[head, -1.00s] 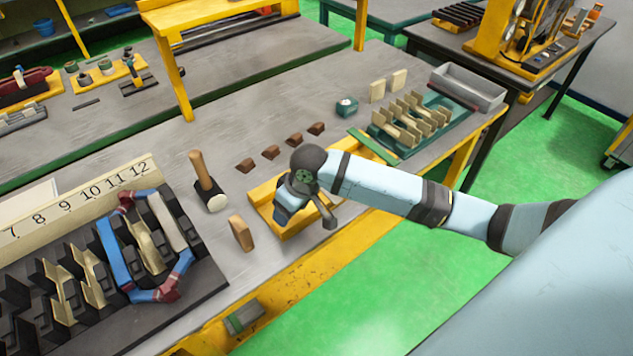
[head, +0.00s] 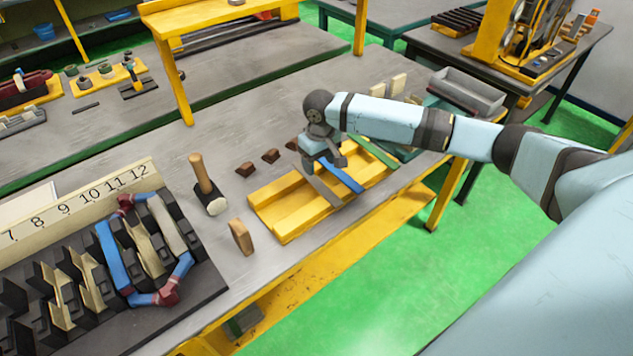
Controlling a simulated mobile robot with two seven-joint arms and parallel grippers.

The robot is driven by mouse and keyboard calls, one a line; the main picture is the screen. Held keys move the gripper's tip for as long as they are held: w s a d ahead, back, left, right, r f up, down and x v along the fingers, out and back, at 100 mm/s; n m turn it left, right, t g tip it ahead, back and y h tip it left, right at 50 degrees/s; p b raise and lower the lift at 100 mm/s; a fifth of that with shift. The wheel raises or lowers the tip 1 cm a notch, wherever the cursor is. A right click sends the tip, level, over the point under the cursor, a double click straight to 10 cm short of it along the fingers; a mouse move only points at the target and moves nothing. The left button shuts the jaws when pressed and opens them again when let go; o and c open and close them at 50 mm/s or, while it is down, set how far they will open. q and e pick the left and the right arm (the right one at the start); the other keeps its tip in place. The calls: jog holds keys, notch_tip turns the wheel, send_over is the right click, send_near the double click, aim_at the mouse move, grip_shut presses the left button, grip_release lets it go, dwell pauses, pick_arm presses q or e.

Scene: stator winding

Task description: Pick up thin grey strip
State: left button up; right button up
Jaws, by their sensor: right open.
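A thin grey strip (head: 324,191) lies in the yellow tray (head: 285,222) near the middle of the workbench. A blue strip (head: 345,177) lies beside it on the right, and a green strip (head: 375,153) lies further right. My right gripper (head: 325,166) is open, at the far ends of the grey and blue strips. The gripper hides those far ends, and I cannot tell whether it touches either strip. My left gripper is not in view.
The black slotted stator fixture (head: 196,256) fills the lower left. A grey bin (head: 468,92) stands at the back right.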

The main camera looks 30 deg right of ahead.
aim_at(318, 183)
jog(key=shift+a+f+p, duration=0.15)
jog(key=shift+f+p, duration=0.05)
jog(key=shift+f, duration=1.35)
jog(key=shift+a+f+p, duration=0.1)
jog(key=shift+f+p, duration=0.05)
jog(key=shift+f, duration=1.35)
jog(key=c, duration=1.1)
